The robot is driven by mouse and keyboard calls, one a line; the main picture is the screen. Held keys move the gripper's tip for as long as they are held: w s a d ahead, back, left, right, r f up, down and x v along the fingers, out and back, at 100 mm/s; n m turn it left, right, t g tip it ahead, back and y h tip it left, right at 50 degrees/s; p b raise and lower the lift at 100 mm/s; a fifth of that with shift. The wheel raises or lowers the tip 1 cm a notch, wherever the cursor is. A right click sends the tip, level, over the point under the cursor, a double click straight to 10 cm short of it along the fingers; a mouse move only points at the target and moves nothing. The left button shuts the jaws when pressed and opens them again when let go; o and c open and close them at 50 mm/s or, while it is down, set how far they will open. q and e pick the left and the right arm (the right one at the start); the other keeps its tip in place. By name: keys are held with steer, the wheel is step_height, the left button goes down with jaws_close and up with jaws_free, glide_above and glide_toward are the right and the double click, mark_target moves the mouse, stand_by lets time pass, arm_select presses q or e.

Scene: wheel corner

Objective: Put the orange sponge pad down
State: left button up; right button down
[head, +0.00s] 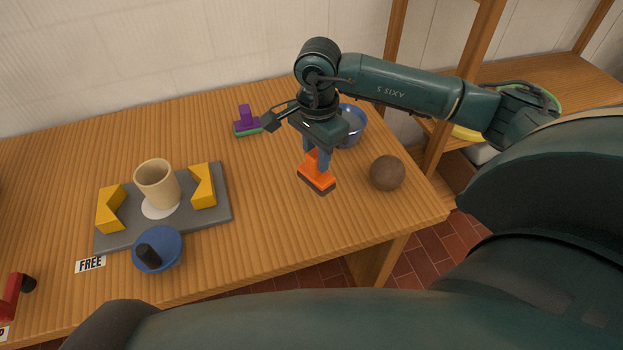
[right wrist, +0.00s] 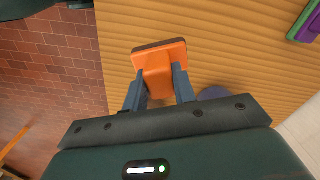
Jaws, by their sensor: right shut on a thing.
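The orange sponge pad (head: 317,178) has an orange handle block and a dark underside. It is at the right part of the wooden table (head: 270,240), and I cannot tell whether it touches the top. My right gripper (head: 317,158) is shut on its handle from above. In the right wrist view the pad (right wrist: 160,55) shows between the two fingers of the gripper (right wrist: 160,82). My left gripper is not in view.
A brown ball (head: 387,173) and a blue bowl (head: 354,122) are near the pad. A purple-and-green block (head: 246,122) is behind left. A grey fixture (head: 222,209) with yellow blocks (head: 204,186) and a beige cup (head: 158,183) stands left, a blue lidded thing (head: 165,248) before it.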

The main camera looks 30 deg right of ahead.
mark_target(316, 177)
steer(key=shift+f, duration=3.35)
steer(key=c, duration=1.1)
jaws_free()
steer(key=shift+c, duration=0.2)
